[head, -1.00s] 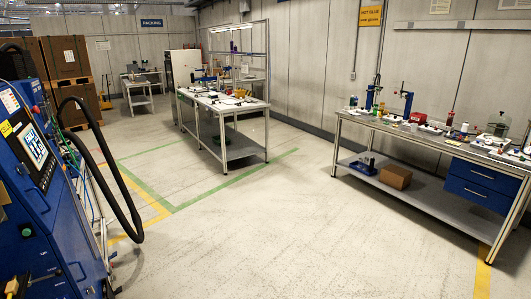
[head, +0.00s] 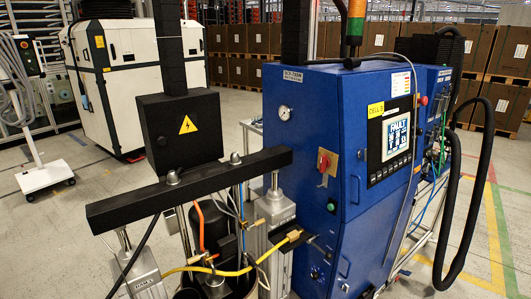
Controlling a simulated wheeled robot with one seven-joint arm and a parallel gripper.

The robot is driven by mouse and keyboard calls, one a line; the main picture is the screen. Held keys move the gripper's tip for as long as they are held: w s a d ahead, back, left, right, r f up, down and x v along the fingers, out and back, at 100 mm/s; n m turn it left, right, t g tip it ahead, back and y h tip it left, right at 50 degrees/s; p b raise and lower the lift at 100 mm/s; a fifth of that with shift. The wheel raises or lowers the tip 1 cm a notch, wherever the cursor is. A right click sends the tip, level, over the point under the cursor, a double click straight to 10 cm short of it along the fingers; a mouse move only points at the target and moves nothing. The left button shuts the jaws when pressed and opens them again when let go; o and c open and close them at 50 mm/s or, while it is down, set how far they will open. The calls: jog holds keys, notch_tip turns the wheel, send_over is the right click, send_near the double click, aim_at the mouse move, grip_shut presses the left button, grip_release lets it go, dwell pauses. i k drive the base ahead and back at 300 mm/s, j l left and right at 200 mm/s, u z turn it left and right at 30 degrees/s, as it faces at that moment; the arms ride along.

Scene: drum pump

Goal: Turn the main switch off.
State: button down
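A red rotary switch (head: 325,162) on a light plate sits on the front-left face of the blue machine cabinet (head: 300,160), below a round gauge (head: 285,113). It looks like the main switch. The red handle is too small for me to tell its position. My gripper is not in this view.
A black crossbeam (head: 190,187) on a drum pump stands left of the cabinet, with yellow and orange hoses in front. A black electrical box (head: 180,128) rises above it. A thick black hose (head: 452,220) loops at right. Open floor (head: 60,240) lies at left.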

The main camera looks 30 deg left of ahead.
aim_at(324, 163)
jog(key=i+j+u, duration=0.1)
jog(key=u, duration=0.35)
jog(key=i+u, duration=0.5)
jog(key=u, duration=0.35)
jog(key=i+l+u, duration=0.15)
jog(key=u, duration=0.3)
jog(key=i+l+u, duration=0.15)
jog(key=u, duration=0.3)
